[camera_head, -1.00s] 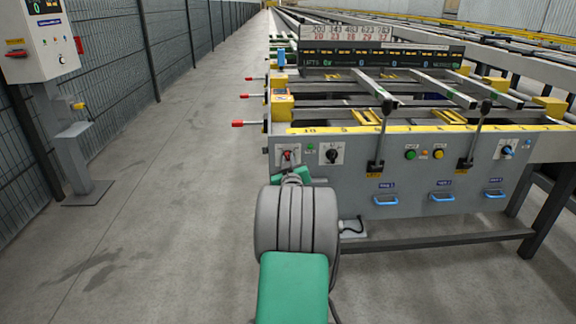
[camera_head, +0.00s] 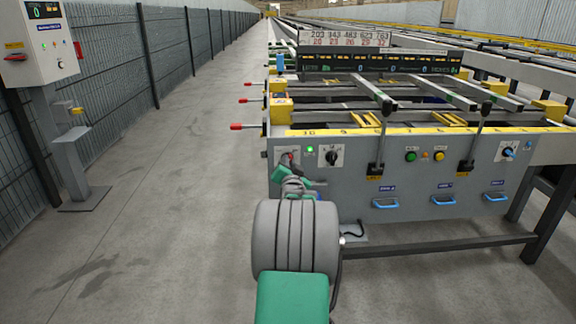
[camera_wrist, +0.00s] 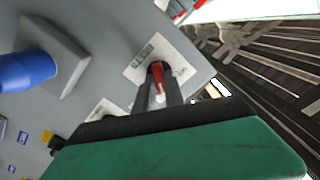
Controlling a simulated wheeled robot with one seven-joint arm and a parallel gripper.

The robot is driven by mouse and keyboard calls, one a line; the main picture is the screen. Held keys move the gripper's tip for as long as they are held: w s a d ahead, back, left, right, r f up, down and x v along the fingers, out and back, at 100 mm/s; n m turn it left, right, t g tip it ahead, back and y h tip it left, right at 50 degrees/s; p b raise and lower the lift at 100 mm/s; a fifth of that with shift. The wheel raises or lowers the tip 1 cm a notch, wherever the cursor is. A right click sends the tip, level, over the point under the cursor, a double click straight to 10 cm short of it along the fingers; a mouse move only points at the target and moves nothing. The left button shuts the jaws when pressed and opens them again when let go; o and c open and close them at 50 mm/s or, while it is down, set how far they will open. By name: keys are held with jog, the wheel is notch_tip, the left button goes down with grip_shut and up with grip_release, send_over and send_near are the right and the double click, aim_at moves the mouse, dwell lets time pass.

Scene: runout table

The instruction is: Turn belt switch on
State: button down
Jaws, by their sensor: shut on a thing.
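The belt switch is a red-handled toggle on a white plate (camera_head: 281,157) at the left end of the grey control panel (camera_head: 430,179). In the wrist view its red handle (camera_wrist: 158,76) stands between the two dark fingers of my gripper (camera_wrist: 158,98), in front of the white plate (camera_wrist: 136,70). My gripper (camera_head: 291,166) is shut on the handle. The fingers and my arm hide part of the switch in the head view. A green lamp (camera_head: 309,149) beside the plate glows brightly.
A black rotary knob (camera_head: 333,155) sits to the right of the lamp. Green (camera_head: 411,157) and yellow (camera_head: 439,156) buttons and two upright levers are further right. Red-tipped rods (camera_head: 237,127) stick out at the table's left side. The floor left is clear up to a post (camera_head: 73,150).

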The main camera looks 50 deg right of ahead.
jog(key=shift+s+d+r+m, duration=0.1)
jog(key=shift+r+m, duration=0.2)
jog(key=shift+m, duration=0.8)
jog(key=c, duration=1.6)
grip_release()
jog(key=shift+f, duration=0.1)
jog(key=shift+o, duration=0.8)
jog(key=shift+f, duration=0.15)
jog(key=p+v, duration=0.2)
jog(key=v, duration=0.5)
jog(key=shift+s+a, duration=0.2)
jog(key=shift+a, duration=0.15)
